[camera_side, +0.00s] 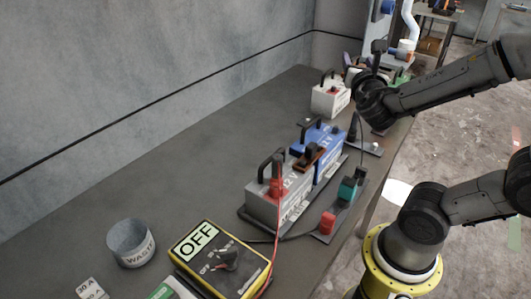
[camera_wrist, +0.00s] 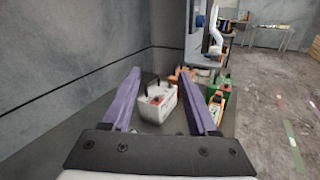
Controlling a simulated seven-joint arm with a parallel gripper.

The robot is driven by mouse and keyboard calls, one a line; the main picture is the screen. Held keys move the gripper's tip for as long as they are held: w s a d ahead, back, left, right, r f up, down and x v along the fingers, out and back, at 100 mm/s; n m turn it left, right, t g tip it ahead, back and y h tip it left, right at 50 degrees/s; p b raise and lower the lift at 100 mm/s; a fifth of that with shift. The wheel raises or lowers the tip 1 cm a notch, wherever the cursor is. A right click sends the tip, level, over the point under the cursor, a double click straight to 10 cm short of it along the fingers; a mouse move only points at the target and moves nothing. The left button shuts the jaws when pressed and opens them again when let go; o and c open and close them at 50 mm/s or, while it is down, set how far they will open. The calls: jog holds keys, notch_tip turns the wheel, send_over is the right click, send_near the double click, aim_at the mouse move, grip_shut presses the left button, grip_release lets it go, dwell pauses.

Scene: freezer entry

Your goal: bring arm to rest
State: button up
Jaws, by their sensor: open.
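My gripper (camera_wrist: 163,70) is open in the wrist view, its two purple fingers spread wide with nothing held between them. A white battery (camera_wrist: 157,102) with a dark handle shows beyond the gap between the fingers. In the side view my arm reaches in from the right and its dark wrist is over the far right end of the bench, right of the white battery (camera_side: 330,98).
On the dark bench (camera_side: 150,190) stand a grey battery (camera_side: 277,200), a blue battery (camera_side: 326,141), a yellow meter (camera_side: 222,260) reading OFF and a waste cup (camera_side: 130,243). A red clamp (camera_side: 277,185) and its lead are at the grey battery. The bench's left middle is clear.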

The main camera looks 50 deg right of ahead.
jog(key=s+a+f+m+g+y, duration=0.5)
jog(key=s+m, duration=0.4)
jog(key=m, duration=0.4)
jog(key=a+f+m+t+y, duration=0.1)
jog(key=a+f+m+y, duration=0.3)
jog(key=a+m+y, duration=0.5)
jog(key=a+y, duration=0.1)
jog(key=a, duration=0.5)
jog(key=shift+t+y, duration=0.3)
